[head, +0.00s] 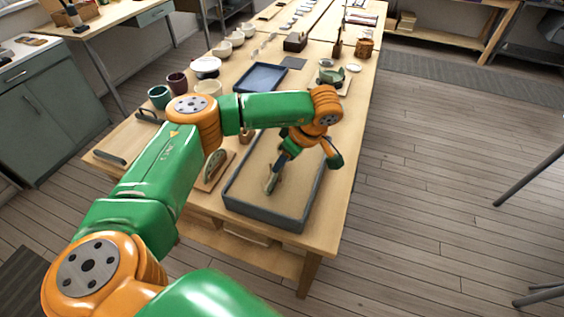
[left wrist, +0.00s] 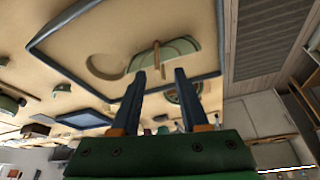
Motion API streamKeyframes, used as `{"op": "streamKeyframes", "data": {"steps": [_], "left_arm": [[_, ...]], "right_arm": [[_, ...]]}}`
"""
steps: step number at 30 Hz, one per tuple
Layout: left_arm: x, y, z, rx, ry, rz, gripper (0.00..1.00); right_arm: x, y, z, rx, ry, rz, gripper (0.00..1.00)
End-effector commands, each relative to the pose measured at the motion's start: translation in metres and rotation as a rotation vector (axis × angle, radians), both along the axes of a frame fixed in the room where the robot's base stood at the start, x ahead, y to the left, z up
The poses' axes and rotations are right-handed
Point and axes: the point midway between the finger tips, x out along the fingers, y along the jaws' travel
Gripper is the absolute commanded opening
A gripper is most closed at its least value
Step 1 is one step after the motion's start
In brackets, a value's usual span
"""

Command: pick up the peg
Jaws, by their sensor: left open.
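A thin wooden stick, which I take to be the peg (left wrist: 156,53), shows in the left wrist view, lying across a green curved piece (left wrist: 181,46) in the sand tray. My left gripper (left wrist: 161,73) is open, its two dark fingers apart, with the peg seen between and just beyond the tips; nothing is held. In the head view the left gripper (head: 276,172) points down into the tray (head: 262,226); the peg is not clear there, partly covered by the gripper. My right gripper is not in view.
The tray's raised walls surround the gripper. A board with a green piece (head: 214,167) lies left of the tray. A blue tray (head: 261,78), cups (head: 159,97) and bowls stand farther along the table.

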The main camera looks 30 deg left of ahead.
Motion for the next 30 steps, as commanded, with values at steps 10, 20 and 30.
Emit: {"op": "streamKeyframes", "data": {"steps": [10, 20, 30], "left_arm": [[0.000, 0.009, -0.022, -0.003, 0.000, 0.000, 0.45], [0.000, 0.009, -0.022, -0.004, 0.000, 0.000, 0.00], [0.000, 0.008, -0.022, -0.004, 0.000, 0.000, 0.00]], "right_arm": [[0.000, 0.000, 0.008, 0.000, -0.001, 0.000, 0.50], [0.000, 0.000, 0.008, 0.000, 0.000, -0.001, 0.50], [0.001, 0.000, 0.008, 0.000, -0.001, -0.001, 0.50]]}}
